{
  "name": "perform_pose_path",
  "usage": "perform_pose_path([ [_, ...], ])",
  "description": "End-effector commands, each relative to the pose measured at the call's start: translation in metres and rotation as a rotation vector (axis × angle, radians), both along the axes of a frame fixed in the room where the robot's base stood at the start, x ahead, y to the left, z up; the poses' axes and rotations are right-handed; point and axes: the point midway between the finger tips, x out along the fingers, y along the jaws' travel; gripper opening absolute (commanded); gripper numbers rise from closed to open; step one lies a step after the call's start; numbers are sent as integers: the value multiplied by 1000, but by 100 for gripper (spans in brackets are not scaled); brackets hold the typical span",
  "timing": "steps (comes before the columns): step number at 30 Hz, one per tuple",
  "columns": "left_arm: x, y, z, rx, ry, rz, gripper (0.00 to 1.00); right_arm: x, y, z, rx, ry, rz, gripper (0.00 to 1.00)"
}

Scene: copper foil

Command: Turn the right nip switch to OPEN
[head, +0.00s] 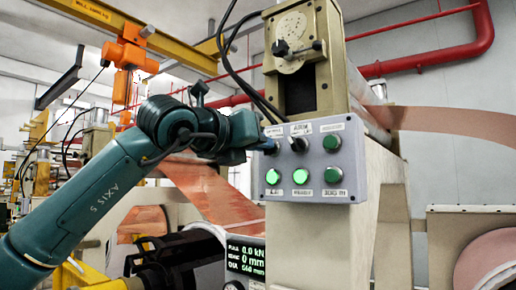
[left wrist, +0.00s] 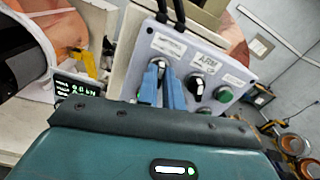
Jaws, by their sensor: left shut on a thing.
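A grey control box (head: 316,170) is fixed to the front of a beige machine column. Its upper row has a switch at the left, a black switch under an ARM label (head: 298,144) and a green button (head: 332,143). My left gripper (head: 267,146) reaches the upper-left switch from the left. In the left wrist view its two blue fingers (left wrist: 162,78) are closed around that switch's knob, which they mostly hide. The label above it (left wrist: 169,45) is too small to read. The ARM switch also shows in the left wrist view (left wrist: 195,85). My right gripper is out of view.
Lower on the box are several green buttons (head: 301,177), two of them lit. A digital display (head: 245,262) stands below left. Black cables (head: 246,75) hang above the box. Copper foil (head: 212,188) runs behind my left arm, and a foil roll (head: 490,262) is at the right.

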Motion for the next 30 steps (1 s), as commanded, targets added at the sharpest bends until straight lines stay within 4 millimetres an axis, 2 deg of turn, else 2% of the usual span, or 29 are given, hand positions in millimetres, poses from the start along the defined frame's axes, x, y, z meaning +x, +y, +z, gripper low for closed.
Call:
perform_pose_path([
  [18,-2,-2,1,438,-322,1,0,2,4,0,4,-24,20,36],
  [30,-3,-3,1,575,-422,0,0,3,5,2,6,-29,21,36],
])
